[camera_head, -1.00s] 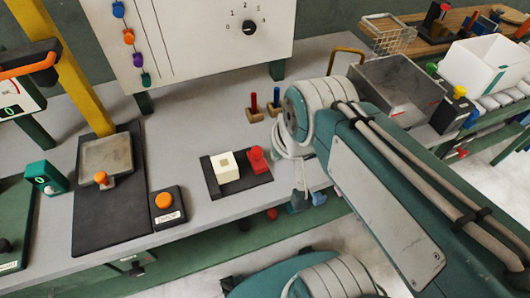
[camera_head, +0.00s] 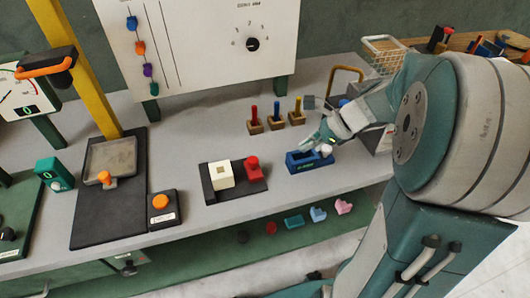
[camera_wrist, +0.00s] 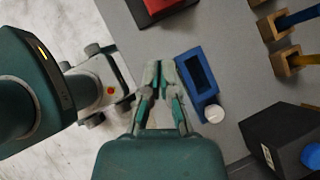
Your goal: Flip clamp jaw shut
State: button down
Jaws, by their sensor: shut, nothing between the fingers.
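A white block (camera_head: 221,176) with a square recess and a red knob-shaped piece (camera_head: 252,166) stand on a dark base plate on the bench. A blue box (camera_head: 297,166) with a slot and a round white knob (camera_head: 326,150) stands to their right. I cannot tell for certain which part is the clamp jaw. My gripper (camera_head: 306,145) is shut and empty, over or just behind the blue box. In the wrist view its fingertips (camera_wrist: 156,66) are together, left of the blue box (camera_wrist: 207,98) and apart from the red piece (camera_wrist: 160,5).
Wooden blocks with red, blue and yellow pegs (camera_head: 276,112) stand behind the blue box. A yellow post (camera_head: 70,70) and an orange-button box (camera_head: 161,206) are at left. Coloured pieces (camera_head: 318,214) lie on the lower shelf. A panel with a dial (camera_head: 253,44) is behind.

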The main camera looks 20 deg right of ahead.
jog(key=d, duration=0.2)
send_near(251, 174)
jog(key=d+f, duration=0.1)
jog(key=w+d+f, duration=0.1)
jog(key=shift+d+f+m, duration=0.1)
jog(key=shift+f+m, duration=0.2)
jog(key=shift+m, duration=0.1)
jog(key=a, duration=0.1)
jog(key=w+a, duration=0.2)
jog(key=shift+a+f, duration=0.2)
jog(key=shift+a, duration=0.15)
jog(key=shift+d, duration=0.1)
jog(key=a, duration=0.5)
jog(key=shift+d, duration=0.25)
